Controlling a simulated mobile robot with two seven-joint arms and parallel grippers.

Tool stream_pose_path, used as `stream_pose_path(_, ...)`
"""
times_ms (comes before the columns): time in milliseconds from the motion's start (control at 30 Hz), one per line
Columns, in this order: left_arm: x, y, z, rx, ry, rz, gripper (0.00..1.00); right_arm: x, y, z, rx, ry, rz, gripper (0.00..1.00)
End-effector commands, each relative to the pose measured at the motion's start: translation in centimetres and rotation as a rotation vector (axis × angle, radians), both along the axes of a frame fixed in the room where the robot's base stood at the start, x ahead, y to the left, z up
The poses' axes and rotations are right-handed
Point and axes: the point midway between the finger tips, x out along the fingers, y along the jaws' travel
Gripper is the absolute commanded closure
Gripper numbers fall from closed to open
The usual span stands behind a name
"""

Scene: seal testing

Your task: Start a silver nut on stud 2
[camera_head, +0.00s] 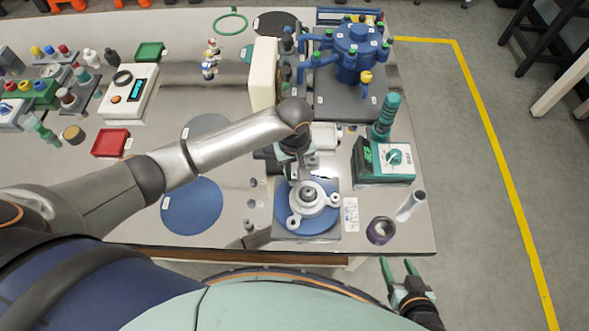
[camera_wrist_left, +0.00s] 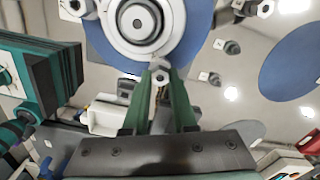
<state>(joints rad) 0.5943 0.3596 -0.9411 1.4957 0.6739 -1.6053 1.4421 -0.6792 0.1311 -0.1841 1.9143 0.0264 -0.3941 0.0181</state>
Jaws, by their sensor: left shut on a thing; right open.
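The pale flange (camera_head: 322,207) with several lugs lies on a blue disc (camera_head: 284,205); it also shows at the top of the left wrist view (camera_wrist_left: 117,22). My left gripper (camera_wrist_left: 162,82) is shut on a small silver nut (camera_wrist_left: 160,73) at its fingertips. It points at the flange's edge, by the lug on the side away from my body. The arm partly hides this lug in the head view, and I cannot tell whether the nut touches a stud. Stud numbers are unreadable. My right gripper (camera_head: 400,268) is open and empty, off the table's front edge.
Small loose parts (camera_head: 251,204) stand left of the flange. A green meter (camera_head: 383,160), a dark ring (camera_head: 381,231) and a pale cylinder (camera_head: 410,206) are to its right. A blue vessel (camera_head: 357,50) stands behind. A blue disc (camera_head: 192,207) lies at left.

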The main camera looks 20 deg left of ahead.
Motion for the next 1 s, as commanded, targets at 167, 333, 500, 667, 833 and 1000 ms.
stream_pose_path(167,-0.18,0.08,-0.27,0.003,0.005,-0.002,1.0,0.01,0.0,-0.03,0.0,0.0,0.0,0.4)
stream_pose_path(333,-0.17,0.1,-0.26,0.003,0.005,-0.151,1.0,0.01,0.0,-0.03,0.0,0.0,0.0,0.4)
stream_pose_path(500,-0.17,0.08,-0.23,0.002,0.004,-0.175,0.59,0.01,0.0,-0.03,0.0,0.0,0.0,0.4)
stream_pose_path(667,-0.1,0.05,-0.13,0.002,0.003,-0.173,0.41,0.01,0.0,-0.02,0.0,0.0,0.0,0.4)
stream_pose_path(833,-0.06,0.03,-0.08,0.001,0.002,-0.172,0.4,0.01,0.0,-0.01,0.0,0.0,0.0,0.4)
stream_pose_path(1000,0.01,-0.02,0.5,0.0,-0.001,-0.172,0.4,0.01,0.0,-0.01,0.0,0.0,0.0,0.4)
